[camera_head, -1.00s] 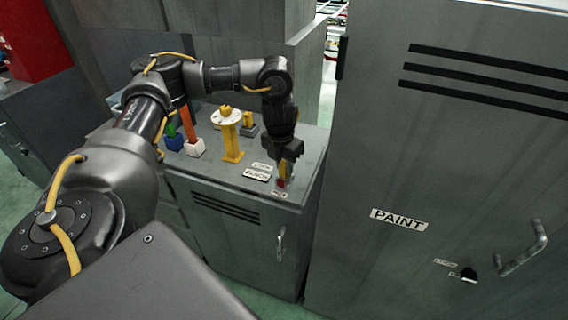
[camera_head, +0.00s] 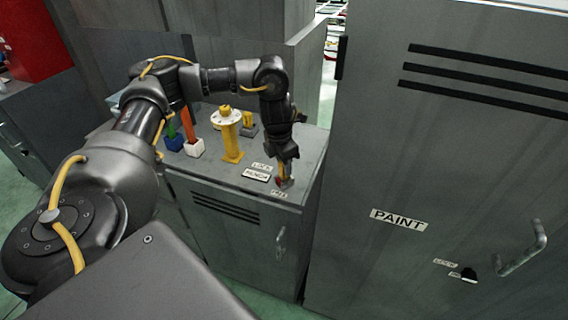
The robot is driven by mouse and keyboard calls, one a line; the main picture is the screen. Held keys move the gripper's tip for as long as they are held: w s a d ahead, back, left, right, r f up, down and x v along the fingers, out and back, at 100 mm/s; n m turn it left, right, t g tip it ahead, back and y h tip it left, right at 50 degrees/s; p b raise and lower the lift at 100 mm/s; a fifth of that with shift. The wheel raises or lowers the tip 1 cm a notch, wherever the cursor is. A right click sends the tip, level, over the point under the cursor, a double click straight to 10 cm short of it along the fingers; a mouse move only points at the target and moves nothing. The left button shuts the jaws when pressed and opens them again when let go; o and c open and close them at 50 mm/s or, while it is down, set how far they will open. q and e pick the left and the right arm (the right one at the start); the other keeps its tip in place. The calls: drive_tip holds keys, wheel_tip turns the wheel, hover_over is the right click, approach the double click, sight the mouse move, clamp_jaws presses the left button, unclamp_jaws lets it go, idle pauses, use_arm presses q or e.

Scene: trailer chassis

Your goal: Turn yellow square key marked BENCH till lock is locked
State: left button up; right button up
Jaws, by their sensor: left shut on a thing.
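The yellow key (camera_head: 283,171) stands upright in the lock at the front right corner of the bench cabinet top (camera_head: 215,184). My left gripper (camera_head: 286,160) points down and is shut on the key. Its fingers hide much of the key, so its square shape and exact turn are hard to tell. A small red part (camera_head: 283,182) shows at the key's foot. A BENCH label (camera_head: 256,174) lies left of the lock, with a LOCK label (camera_head: 262,166) behind it and a small label (camera_head: 279,194) in front. My right gripper is out of view.
A yellow stand with a round white top (camera_head: 232,135), an orange handle in a white block (camera_head: 194,148) and a green one in a blue block (camera_head: 173,141) stand behind left. A tall PAINT cabinet (camera_head: 440,170) is close on the right.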

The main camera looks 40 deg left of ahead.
use_arm(q)
drive_tip(key=m, duration=0.2)
drive_tip(key=shift+m, duration=0.3)
drive_tip(key=o, duration=1.1)
drive_tip(key=shift+r, duration=0.6)
drive_tip(key=r, duration=0.3)
drive_tip(key=s+r, duration=0.1)
drive_tip(key=r, duration=0.3)
drive_tip(key=a+r, duration=0.1)
drive_tip(key=r, duration=0.2)
drive_tip(key=shift+s+r, duration=0.15)
drive_tip(key=shift+r, duration=0.25)
